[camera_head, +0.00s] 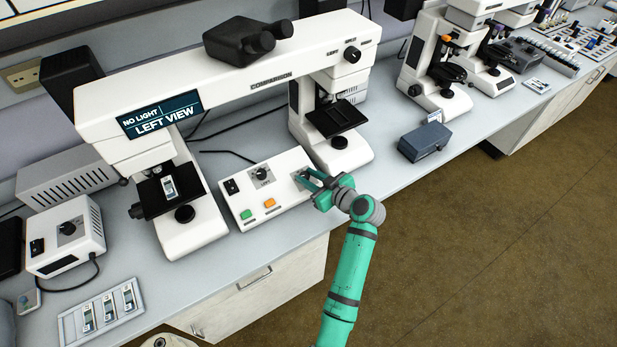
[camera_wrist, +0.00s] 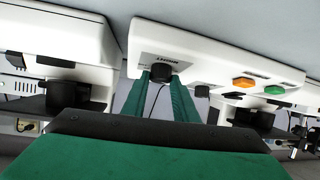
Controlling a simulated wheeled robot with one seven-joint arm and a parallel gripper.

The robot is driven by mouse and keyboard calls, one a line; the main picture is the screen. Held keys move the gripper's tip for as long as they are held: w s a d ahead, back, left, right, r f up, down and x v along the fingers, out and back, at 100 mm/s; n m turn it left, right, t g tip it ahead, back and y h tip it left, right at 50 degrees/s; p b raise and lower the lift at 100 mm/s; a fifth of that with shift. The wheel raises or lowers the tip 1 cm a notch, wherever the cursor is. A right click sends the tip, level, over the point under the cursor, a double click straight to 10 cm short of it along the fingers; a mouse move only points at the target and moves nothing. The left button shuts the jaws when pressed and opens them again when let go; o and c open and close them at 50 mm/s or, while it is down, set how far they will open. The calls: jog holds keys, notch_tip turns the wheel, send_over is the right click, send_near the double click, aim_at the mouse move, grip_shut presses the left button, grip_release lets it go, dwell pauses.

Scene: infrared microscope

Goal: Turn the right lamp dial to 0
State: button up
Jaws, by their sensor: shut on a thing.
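The white control box (camera_head: 238,202) stands on the bench between the two stages of the comparison microscope. Its left dial (camera_head: 262,174) is dark and uncovered. My gripper (camera_head: 308,181) is at the right end of the box, over the right lamp dial. In the wrist view the black right dial (camera_wrist: 161,72) sits between the tips of my green fingers (camera_wrist: 161,80), which are shut on it. The dial's pointer and scale cannot be read. The microscope's display (camera_head: 160,115) reads "NO LIGHT" and "LEFT VIEW".
A green button (camera_head: 246,214) and an orange button (camera_head: 270,203) are on the box's front part, left of my gripper. The right microscope stage (camera_head: 336,118) stands just behind my gripper. A blue-grey box (camera_head: 424,142) lies to the right, with bare bench between.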

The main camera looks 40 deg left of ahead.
jog(key=o, duration=1.1)
jog(key=shift+c, duration=0.2)
jog(key=v, duration=1.1)
jog(key=shift+f, duration=0.1)
